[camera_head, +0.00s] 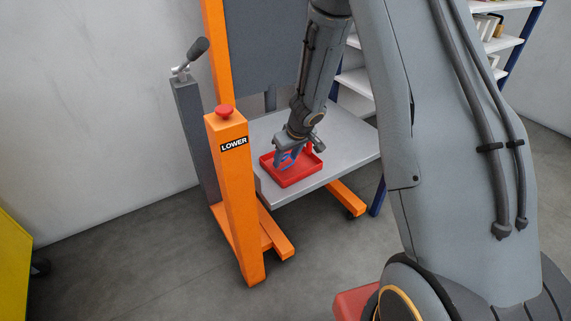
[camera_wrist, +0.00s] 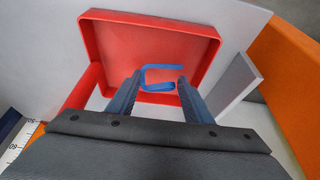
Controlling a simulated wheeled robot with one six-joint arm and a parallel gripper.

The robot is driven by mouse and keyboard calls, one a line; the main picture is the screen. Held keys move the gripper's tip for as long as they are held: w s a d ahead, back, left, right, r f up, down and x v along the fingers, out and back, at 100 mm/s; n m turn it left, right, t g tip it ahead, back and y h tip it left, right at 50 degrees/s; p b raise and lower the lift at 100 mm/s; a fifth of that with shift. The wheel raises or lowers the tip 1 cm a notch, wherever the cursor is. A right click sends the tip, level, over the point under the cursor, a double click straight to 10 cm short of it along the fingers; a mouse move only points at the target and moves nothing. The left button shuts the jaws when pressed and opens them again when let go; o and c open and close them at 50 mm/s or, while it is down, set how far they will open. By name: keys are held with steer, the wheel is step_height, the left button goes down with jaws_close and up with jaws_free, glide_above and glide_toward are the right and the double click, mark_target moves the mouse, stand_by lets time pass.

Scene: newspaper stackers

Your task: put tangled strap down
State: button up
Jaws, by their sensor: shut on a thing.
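The tangled strap (camera_wrist: 161,68) is a blue band bent into an open loop. My gripper (camera_wrist: 158,92) is shut on it, with the strap between the two fingertips. In the wrist view the strap shows over a shallow red tray (camera_wrist: 150,20). In the head view the red tray (camera_head: 311,171) sits on the grey platform, and my gripper (camera_head: 287,158) points down over it with the blue strap (camera_head: 290,160) at its tips. I cannot tell whether the strap touches the tray floor.
The grey platform (camera_head: 345,140) belongs to an orange-framed stacker. Its orange post (camera_head: 232,190) bears a red button (camera_head: 224,111) and a "LOWER" label. A dark lever (camera_head: 198,48) stands at the left. White shelves (camera_head: 357,82) stand behind. The platform right of the tray is clear.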

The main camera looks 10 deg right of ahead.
steer(key=shift+f, duration=0.45)
steer(key=shift+b, duration=0.3)
steer(key=shift+f, duration=0.2)
steer(key=o, duration=1)
steer(key=shift+r, duration=0.15)
